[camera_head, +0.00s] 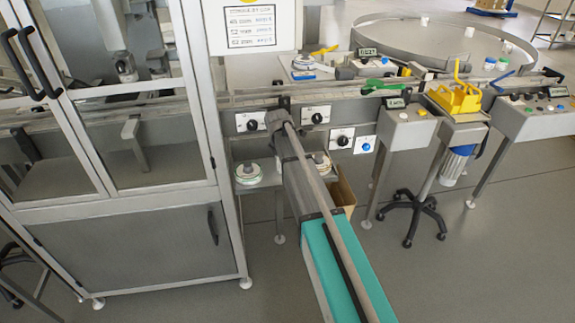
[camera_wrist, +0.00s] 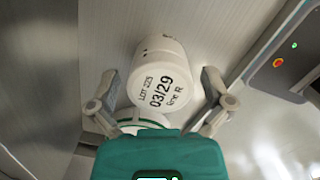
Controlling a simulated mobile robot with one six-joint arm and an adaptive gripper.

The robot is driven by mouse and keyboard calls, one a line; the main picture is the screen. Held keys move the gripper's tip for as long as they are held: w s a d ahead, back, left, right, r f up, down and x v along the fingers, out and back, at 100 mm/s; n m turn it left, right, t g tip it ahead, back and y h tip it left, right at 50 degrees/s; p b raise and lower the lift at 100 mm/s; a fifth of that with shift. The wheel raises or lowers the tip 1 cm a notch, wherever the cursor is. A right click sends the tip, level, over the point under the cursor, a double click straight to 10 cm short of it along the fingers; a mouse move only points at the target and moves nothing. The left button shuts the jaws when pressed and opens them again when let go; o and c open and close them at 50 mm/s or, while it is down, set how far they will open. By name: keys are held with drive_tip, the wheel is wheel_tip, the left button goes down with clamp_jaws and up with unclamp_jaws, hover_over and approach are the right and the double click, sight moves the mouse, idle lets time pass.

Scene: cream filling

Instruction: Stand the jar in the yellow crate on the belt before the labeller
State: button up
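A white jar (camera_wrist: 165,75) with black print reading "LOT", "03/29" and more shows in the wrist view, between and just beyond the fingertips of my gripper (camera_wrist: 160,85). The fingers are spread, with a narrow gap on the jar's left; on its right I cannot tell whether they touch. In the head view my arm reaches to the front of the belt (camera_head: 320,95), and its own end hides the fingers. The yellow crate (camera_head: 455,100) stands to the right on a stand; I cannot make out a jar in it.
A glazed machine cabinet (camera_head: 120,200) fills the left. Control boxes with knobs (camera_head: 540,115) are at the right. A round turntable (camera_head: 430,45) with a few white jars is behind. A white and green round thing (camera_wrist: 143,122) lies below the jar. Open floor is at front right.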

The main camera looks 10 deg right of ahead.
drive_tip(key=c, duration=1.2)
drive_tip(key=shift+o, duration=0.2)
drive_tip(key=shift+r, duration=0.15)
wheel_tip(320, 180, up, 2)
drive_tip(key=shift+p, duration=1.15)
drive_tip(key=s+r+p, duration=0.3)
drive_tip(key=s, duration=0.1)
drive_tip(key=s+r+p, duration=0.4)
drive_tip(key=s, duration=0.1)
drive_tip(key=s+r+p, duration=0.3)
drive_tip(key=s, duration=0.2)
drive_tip(key=shift+d+r+p, duration=0.15)
drive_tip(key=shift+r+p, duration=0.2)
wheel_tip(320, 180, up, 4)
drive_tip(key=p, duration=0.4)
drive_tip(key=shift+r, duration=0.2)
